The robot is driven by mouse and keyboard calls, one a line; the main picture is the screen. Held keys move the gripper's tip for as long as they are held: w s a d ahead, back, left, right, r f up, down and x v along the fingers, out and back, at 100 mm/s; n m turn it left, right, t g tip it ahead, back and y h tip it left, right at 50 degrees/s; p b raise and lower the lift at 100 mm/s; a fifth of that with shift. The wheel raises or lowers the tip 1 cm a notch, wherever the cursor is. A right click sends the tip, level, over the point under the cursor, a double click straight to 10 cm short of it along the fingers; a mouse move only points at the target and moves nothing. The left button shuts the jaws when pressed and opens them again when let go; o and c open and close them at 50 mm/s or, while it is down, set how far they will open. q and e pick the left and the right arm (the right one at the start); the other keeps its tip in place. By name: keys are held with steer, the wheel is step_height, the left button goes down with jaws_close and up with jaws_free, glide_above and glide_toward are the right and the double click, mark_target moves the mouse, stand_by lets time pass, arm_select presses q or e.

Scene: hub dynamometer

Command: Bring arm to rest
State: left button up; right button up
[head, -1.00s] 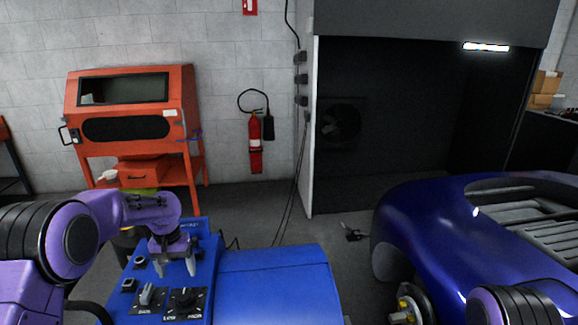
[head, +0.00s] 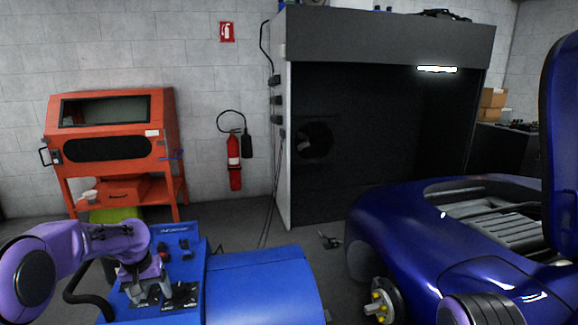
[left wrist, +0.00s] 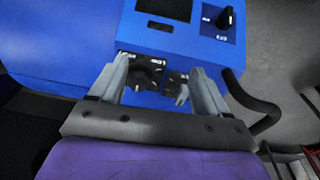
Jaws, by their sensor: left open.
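My left arm is purple and comes in from the left in the head view. Its gripper (head: 154,296) is open over the control panel of a blue dynamometer console (head: 255,272). The left wrist view shows the two grey fingers of the gripper (left wrist: 160,80) spread apart, with nothing held between them. Past the fingers are a black round knob (left wrist: 147,77) and a lever switch (left wrist: 182,92) on the blue panel. Whether a finger touches the panel is unclear. A purple and black part of my right arm shows at the bottom right of the head view; its gripper is not in view.
A blue car (head: 400,217) with a bare wheel hub (head: 379,299) stands at the right. An orange blast cabinet (head: 115,140), a fire extinguisher (head: 234,165) and a dark booth (head: 385,140) stand at the back. A black cable curves beside the console.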

arm_select(q)
steer(key=s+d+f+n+t+y+b, duration=0.1)
steer(key=s+f+t, duration=0.15)
steer(key=f, duration=0.35)
steer(key=s+d+f+n+t, duration=0.1)
steer(key=s+d+f+n, duration=0.1)
steer(key=s+f, duration=0.35)
steer(key=s+d+f+n+t+y+b, duration=0.1)
steer(key=f+t, duration=0.1)
steer(key=f, duration=0.6)
steer(key=s+d+f+g, duration=0.1)
steer(key=s+f, duration=0.1)
steer(key=s, duration=0.8)
steer(key=s+d+f+g+y+b, duration=0.1)
steer(key=s+f, duration=0.2)
steer(key=s, duration=0.7)
steer(key=s+f+g+b, duration=0.1)
steer(key=s+f, duration=0.2)
steer(key=s, duration=0.8)
steer(key=shift+d+g, duration=0.35)
steer(key=shift+d, duration=0.05)
arm_select(e)
steer(key=f, duration=0.4)
steer(key=shift+w+d+f, duration=0.1)
steer(key=shift+w+f, duration=0.1)
steer(key=shift+f, duration=0.05)
